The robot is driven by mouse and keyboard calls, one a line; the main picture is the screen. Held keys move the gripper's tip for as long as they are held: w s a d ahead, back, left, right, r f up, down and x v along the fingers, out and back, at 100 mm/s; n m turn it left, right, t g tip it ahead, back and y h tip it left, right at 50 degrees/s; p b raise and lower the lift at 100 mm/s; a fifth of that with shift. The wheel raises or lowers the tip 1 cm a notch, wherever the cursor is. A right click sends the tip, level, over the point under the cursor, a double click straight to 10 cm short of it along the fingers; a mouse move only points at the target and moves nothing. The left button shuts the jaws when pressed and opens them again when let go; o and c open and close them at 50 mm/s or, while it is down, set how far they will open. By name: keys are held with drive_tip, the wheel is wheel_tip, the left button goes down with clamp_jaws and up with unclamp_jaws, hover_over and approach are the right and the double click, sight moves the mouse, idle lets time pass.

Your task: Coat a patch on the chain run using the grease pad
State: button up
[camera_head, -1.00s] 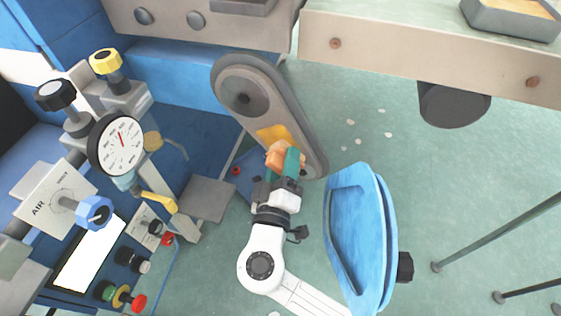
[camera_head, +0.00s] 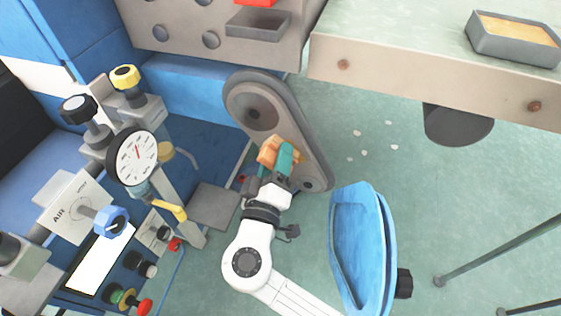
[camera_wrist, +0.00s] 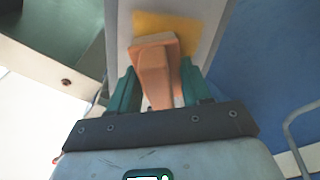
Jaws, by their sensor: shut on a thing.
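The chain run (camera_head: 305,125) is a long, rounded grey-brown housing in the middle of the head view, with a dark round hub at its upper end. A yellow-orange patch (camera_wrist: 148,21) on its face shows in the wrist view; the pad mostly hides it in the head view. My gripper (camera_wrist: 158,82), with teal fingers, is shut on the orange grease pad (camera_wrist: 153,58). The pad also shows in the head view (camera_head: 267,150), over the middle of the chain run. In the wrist view the pad overlaps the patch's lower edge; I cannot tell whether it touches.
A grey tray (camera_head: 490,48) with tan contents stands on the bench at upper right. A blue saddle-shaped piece (camera_head: 352,245) is right of my arm. A dial gauge (camera_head: 132,155), knobs and a yellow-handled lever (camera_head: 172,208) crowd the left. Pale bits lie on the open floor at right.

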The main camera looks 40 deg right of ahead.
drive_tip(key=shift+w+a+r, duration=0.15)
drive_tip(key=shift+w+r, duration=0.1)
drive_tip(key=shift+r, duration=0.25)
drive_tip(key=shift+w+a+r, duration=0.15)
drive_tip(key=shift+w+r, duration=0.05)
drive_tip(key=shift+r, duration=0.25)
drive_tip(key=shift+r+v, duration=0.2)
drive_tip(key=shift+v, duration=2.75)
drive_tip(key=shift+w+a, duration=0.2)
drive_tip(key=shift+v, duration=1.5)
